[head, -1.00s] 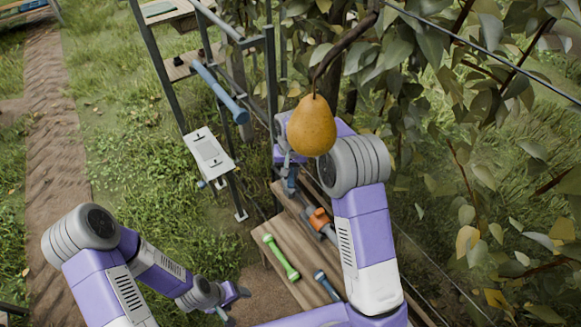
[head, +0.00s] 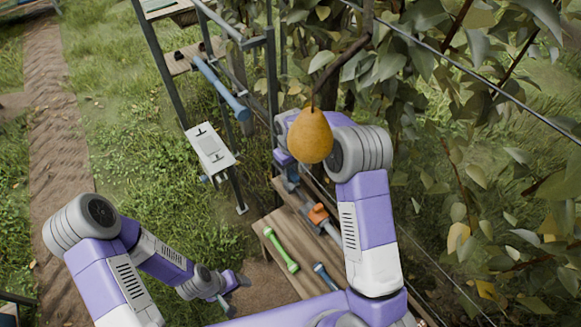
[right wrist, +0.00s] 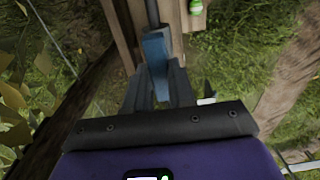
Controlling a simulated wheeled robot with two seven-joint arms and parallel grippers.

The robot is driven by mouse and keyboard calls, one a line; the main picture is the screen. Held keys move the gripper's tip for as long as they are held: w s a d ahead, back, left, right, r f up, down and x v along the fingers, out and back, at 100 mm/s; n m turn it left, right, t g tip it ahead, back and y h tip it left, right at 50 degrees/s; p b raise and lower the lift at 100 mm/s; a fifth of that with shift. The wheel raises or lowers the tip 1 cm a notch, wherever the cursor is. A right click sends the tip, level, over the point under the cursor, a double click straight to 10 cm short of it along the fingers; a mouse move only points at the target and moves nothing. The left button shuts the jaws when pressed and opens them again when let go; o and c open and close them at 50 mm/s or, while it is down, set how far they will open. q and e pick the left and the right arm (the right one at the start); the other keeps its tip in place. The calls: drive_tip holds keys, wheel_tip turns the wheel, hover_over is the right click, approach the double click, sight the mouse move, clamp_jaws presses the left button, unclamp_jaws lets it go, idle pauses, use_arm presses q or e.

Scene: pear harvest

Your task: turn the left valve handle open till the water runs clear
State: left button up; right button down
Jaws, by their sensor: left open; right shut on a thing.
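I cannot make out a valve handle or running water in either view. My right gripper (head: 289,174) is beyond the bench's far end in the head view, partly hidden by its own arm. In the right wrist view the right gripper (right wrist: 157,88) is shut on a blue piece (right wrist: 156,52), with a dark rod running on from it. I cannot tell whether this piece is a handle or a tool. My left gripper (head: 234,287) is open and empty, low over the ground left of the bench.
A wooden bench (head: 275,222) bears a green tool (head: 280,250), a blue tool (head: 325,276) and an orange-and-grey tool (head: 319,214). A pear (head: 311,135) hangs before my right arm. A metal frame (head: 272,80) with a blue bar (head: 222,90) and white panel (head: 209,147) stands behind.

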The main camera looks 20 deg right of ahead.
idle(0.4)
drive_tip(key=c, duration=1)
unclamp_jaws()
drive_tip(key=shift+o, duration=0.2)
wheel_tip(320, 180, up, 8)
drive_tip(key=shift+f+p, duration=0.2)
drive_tip(key=shift+p, duration=0.65)
drive_tip(key=shift+s+f, duration=0.1)
